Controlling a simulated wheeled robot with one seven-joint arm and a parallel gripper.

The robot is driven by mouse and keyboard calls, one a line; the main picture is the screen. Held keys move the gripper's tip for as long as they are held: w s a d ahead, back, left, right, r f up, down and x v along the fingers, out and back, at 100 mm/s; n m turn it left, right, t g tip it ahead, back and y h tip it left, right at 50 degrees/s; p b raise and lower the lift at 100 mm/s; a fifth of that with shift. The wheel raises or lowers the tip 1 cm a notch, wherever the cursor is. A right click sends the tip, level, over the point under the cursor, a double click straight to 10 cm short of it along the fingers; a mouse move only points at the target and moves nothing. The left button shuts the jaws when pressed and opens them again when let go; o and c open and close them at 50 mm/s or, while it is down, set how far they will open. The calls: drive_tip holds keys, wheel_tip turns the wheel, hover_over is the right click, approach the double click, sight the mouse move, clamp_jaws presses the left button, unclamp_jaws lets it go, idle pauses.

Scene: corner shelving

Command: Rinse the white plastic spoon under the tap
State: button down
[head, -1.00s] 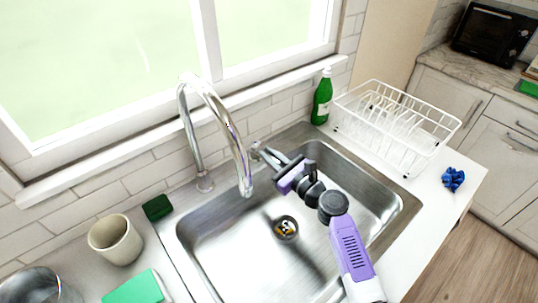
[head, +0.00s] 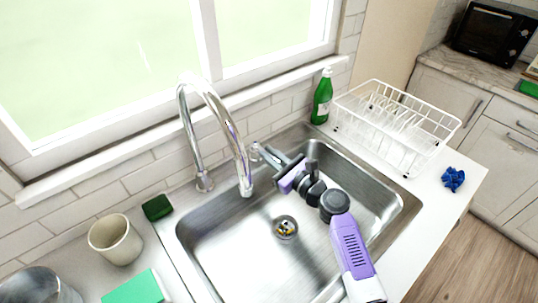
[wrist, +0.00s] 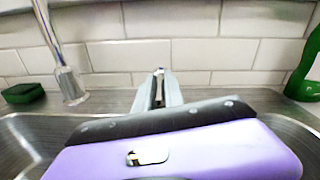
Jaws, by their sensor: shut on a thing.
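No water stream is visible. My gripper (head: 268,154) is behind the basin, right of the spout. Its fingers (wrist: 158,95) are shut on a small chrome piece, which looks like the tap handle (head: 255,149); it also shows between the fingertips in the wrist view (wrist: 158,74). I cannot make out the white plastic spoon in either view. A small yellowish thing shows at the drain (head: 285,227), too small to identify.
A green bottle (head: 322,97) and white dish rack (head: 410,125) stand behind and right of the sink. A blue crumpled thing (head: 453,179) lies on the right counter. A dark green sponge (head: 157,207), beige cup (head: 115,240) and green block (head: 135,288) are left.

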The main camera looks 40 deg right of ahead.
drive_tip(key=shift+d+n+y+b, duration=0.3)
drive_tip(key=shift+n+y, duration=0.2)
drive_tip(key=shift+y, duration=0.3)
drive_tip(key=shift+d+n+y+b, duration=0.2)
drive_tip(key=shift+d+n+y, duration=0.25)
drive_tip(key=shift+y, duration=0.35)
drive_tip(key=shift+a, duration=0.1)
drive_tip(key=c, duration=1.4)
unclamp_jaws()
drive_tip(key=shift+c, duration=0.2)
drive_tip(key=p+v, duration=0.2)
drive_tip(key=v, duration=0.5)
drive_tip(key=shift+s, duration=0.35)
drive_tip(key=shift+r, duration=0.1)
